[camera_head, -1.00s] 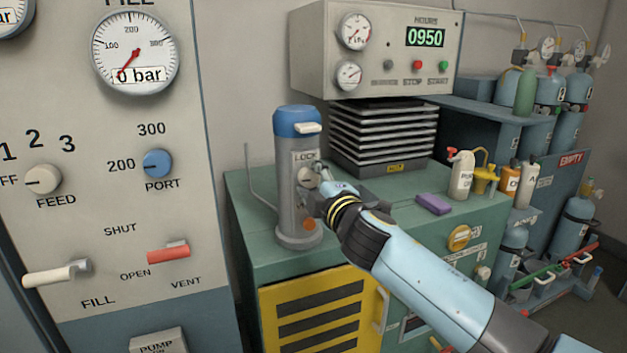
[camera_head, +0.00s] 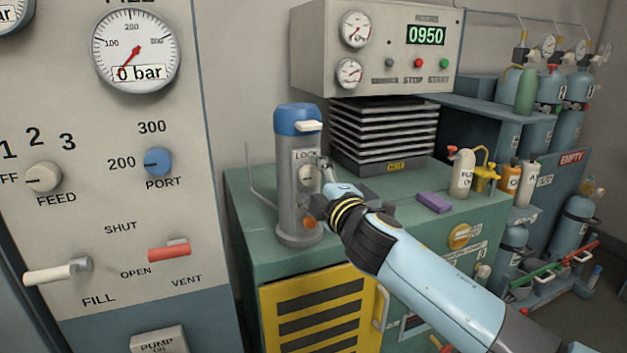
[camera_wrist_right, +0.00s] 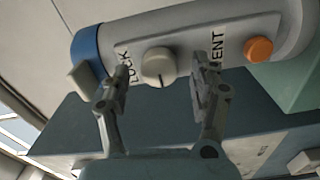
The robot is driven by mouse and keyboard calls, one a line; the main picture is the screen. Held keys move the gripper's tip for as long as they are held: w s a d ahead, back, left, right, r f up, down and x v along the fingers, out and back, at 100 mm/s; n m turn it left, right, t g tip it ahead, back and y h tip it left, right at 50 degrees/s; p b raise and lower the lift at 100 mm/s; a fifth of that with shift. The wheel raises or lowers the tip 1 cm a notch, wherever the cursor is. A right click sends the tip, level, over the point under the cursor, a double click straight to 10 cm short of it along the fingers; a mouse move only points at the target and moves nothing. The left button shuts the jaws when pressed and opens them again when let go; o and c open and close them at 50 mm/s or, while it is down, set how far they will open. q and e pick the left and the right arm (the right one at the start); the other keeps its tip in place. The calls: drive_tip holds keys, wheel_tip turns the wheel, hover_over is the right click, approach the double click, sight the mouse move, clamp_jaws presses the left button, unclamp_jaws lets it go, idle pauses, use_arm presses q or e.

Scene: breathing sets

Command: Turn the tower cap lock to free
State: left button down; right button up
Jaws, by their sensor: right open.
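The tower (camera_head: 296,215) is a grey upright cylinder with a blue cap (camera_head: 297,121) on the green cabinet. Its front carries a LOCK label and, below that, a small pale round knob (camera_wrist_right: 159,66), partly covered by my gripper in the head view. In the right wrist view the tower lies sideways, with LOCK left of the knob and a partly hidden label ending in "ENT" to its right. My right gripper (camera_wrist_right: 162,76) is open, one finger on each side of the knob, with gaps visible; it also shows in the head view (camera_head: 319,184). My left gripper is out of view.
An orange button (camera_wrist_right: 259,49) sits farther along the tower. A pale tab (camera_head: 308,126) juts from the blue cap. Black stacked bellows (camera_head: 384,135) stand close behind right. A purple block (camera_head: 434,202) lies on the green cabinet (camera_head: 262,239). The panel (camera_head: 110,210) is at left.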

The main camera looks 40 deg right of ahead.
drive_tip(key=v, duration=1.1)
drive_tip(key=shift+w, duration=0.1)
drive_tip(key=s+f+m+g+y, duration=0.15)
drive_tip(key=s+f+g, duration=0.35)
drive_tip(key=f, duration=1.2)
drive_tip(key=s+f+m+g+h, duration=0.1)
drive_tip(key=s+f+m+g, duration=0.35)
drive_tip(key=f, duration=1.25)
drive_tip(key=s+f+m+g+y, duration=0.1)
drive_tip(key=s+f+m+g, duration=0.1)
drive_tip(key=s+f, duration=0.4)
drive_tip(key=s+a+f+m+g, duration=0.1)
drive_tip(key=s+f, duration=0.6)
drive_tip(key=s, duration=0.9)
drive_tip(key=s+a+f+m+g+y, duration=0.1)
drive_tip(key=s+f+m+g, duration=0.3)
drive_tip(key=s, duration=0.8)
wheel_tip(320, 180, down, 2)
drive_tip(key=shift+a+f+y+b, duration=0.25)
drive_tip(key=shift+y+b, duration=0.1)
drive_tip(key=shift+b, duration=0.05)
drive_tip(key=shift+o, duration=0.2)
